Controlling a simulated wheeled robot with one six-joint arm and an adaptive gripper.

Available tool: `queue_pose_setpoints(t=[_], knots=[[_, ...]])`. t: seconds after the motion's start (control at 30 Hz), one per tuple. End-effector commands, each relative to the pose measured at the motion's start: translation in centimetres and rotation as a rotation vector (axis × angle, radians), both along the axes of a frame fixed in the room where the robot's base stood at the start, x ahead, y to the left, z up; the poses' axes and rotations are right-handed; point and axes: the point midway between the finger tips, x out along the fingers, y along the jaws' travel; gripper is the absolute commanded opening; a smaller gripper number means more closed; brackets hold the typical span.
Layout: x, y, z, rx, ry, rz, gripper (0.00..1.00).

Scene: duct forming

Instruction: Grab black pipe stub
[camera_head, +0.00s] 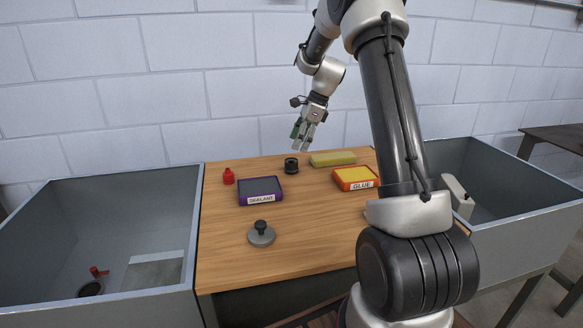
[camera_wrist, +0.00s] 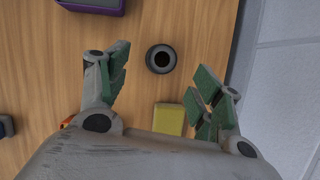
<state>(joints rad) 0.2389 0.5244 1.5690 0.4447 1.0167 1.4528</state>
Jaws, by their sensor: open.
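The black pipe stub (camera_head: 291,165) stands upright on the wooden table, toward its back edge. In the wrist view the pipe stub (camera_wrist: 161,59) shows from above as a dark ring with an open bore. My gripper (camera_head: 303,140) is above the table, near and above the stub. In the wrist view my gripper (camera_wrist: 160,90) is open, with its green-padded fingers spread apart. The stub lies beyond the fingertips, between their lines, and neither finger touches it.
A yellow block (camera_head: 333,159) lies right of the stub. A purple SEALANT box (camera_head: 261,190), an orange GLUE box (camera_head: 355,178), a red bottle (camera_head: 228,176) and a grey knobbed disc (camera_head: 261,234) are on the table. Grey bins (camera_head: 100,190) flank it; a wall stands behind.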

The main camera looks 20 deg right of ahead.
Motion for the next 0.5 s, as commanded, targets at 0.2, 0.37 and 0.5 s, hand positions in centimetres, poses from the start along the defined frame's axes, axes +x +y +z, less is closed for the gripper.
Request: queue_pose_setpoints(t=[0.2, 0.37, 0.5], knots=[[1.3, 0.1, -2.7, 0.025, 0.026, -0.064, 0.66], [1.4, 0.6, -4.2, 0.024, 0.026, -0.063, 0.66], [1.5, 1.2, -5.8, 0.024, 0.027, -0.063, 0.66]])
